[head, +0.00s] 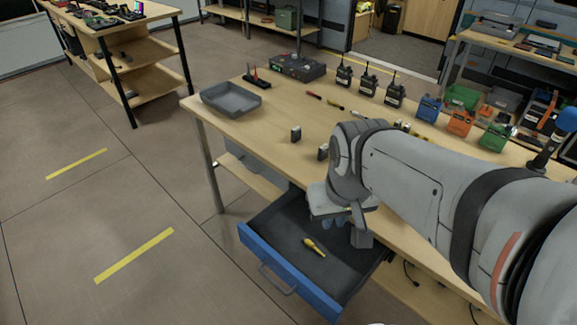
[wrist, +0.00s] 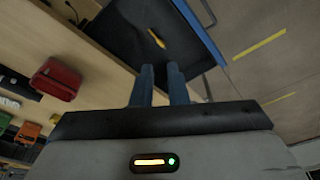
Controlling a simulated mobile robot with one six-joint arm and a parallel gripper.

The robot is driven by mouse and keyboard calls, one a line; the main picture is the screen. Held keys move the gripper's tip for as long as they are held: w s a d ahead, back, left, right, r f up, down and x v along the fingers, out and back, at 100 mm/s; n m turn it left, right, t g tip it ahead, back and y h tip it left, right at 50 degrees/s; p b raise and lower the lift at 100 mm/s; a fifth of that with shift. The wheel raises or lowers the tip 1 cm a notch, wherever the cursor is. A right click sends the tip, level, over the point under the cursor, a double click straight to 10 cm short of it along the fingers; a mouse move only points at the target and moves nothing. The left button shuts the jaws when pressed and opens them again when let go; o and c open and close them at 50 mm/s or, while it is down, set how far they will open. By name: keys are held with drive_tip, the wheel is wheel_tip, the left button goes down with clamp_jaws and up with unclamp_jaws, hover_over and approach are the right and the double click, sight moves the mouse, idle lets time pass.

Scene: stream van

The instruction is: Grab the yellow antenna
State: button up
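The yellow antenna (head: 315,247) lies on the dark floor of the open blue-fronted drawer (head: 285,269). It also shows in the wrist view (wrist: 156,38), beyond my fingertips. My gripper (head: 337,222) hangs over the drawer, above and to the right of the antenna in the head view. In the wrist view its two blue fingers (wrist: 159,70) stand apart with a gap between them and nothing in it. The fingers point toward the drawer, and the antenna lies ahead of them, slightly left of the gap.
The workbench (head: 262,128) above the drawer carries a grey tray (head: 231,99), several black radios (head: 368,80), and orange and blue pouches (head: 429,108). Several short antennas lie mid-bench. Floor left of the drawer is clear.

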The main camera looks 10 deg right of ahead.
sight(318, 249)
drive_tip(key=w+d+f+n+g+y+b, duration=0.1)
drive_tip(key=w+d+f+n+g+b, duration=0.15)
drive_tip(key=w+f+b, duration=0.6)
drive_tip(key=w+d+f+n+g+y+b, duration=0.15)
drive_tip(key=w+f+n, duration=0.3)
drive_tip(key=f, duration=0.95)
drive_tip(key=shift+h, duration=0.35)
drive_tip(key=f, duration=0.2)
drive_tip(key=a+f+b, duration=0.1)
drive_tip(key=f, duration=0.2)
drive_tip(key=f+b, duration=0.1)
drive_tip(key=f, duration=0.1)
drive_tip(key=shift+s+a+f, duration=0.25)
clamp_jaws()
